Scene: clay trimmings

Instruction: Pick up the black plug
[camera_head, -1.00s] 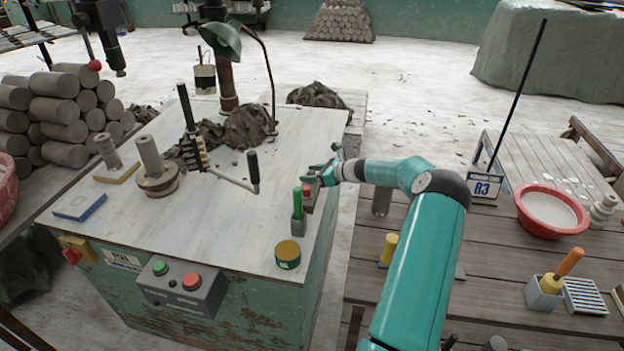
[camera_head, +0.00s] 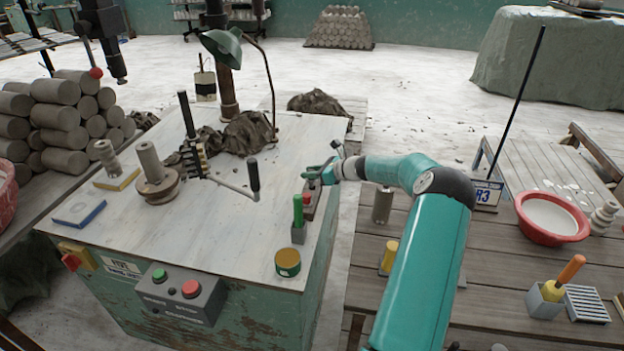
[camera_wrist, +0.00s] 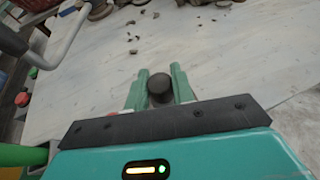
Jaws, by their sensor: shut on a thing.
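The black plug (camera_wrist: 161,91) shows in the wrist view as a dark round-topped cylinder between the two green fingers of my gripper (camera_wrist: 160,80). My gripper is shut on it. In the head view my gripper (camera_head: 316,174) is above the right edge of the pale worktop, just behind a small grey block with a red top (camera_head: 308,207). In that view I cannot make out the plug at the fingers. The lower part of the plug is hidden in the wrist view.
A green-handled tool in a grey holder (camera_head: 298,222) and a yellow-lidded tin (camera_head: 287,262) stand close in front. A black-handled crank lever (camera_head: 253,178) rises to the left. Clay lumps (camera_head: 248,133) lie behind. The worktop's middle is mostly clear.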

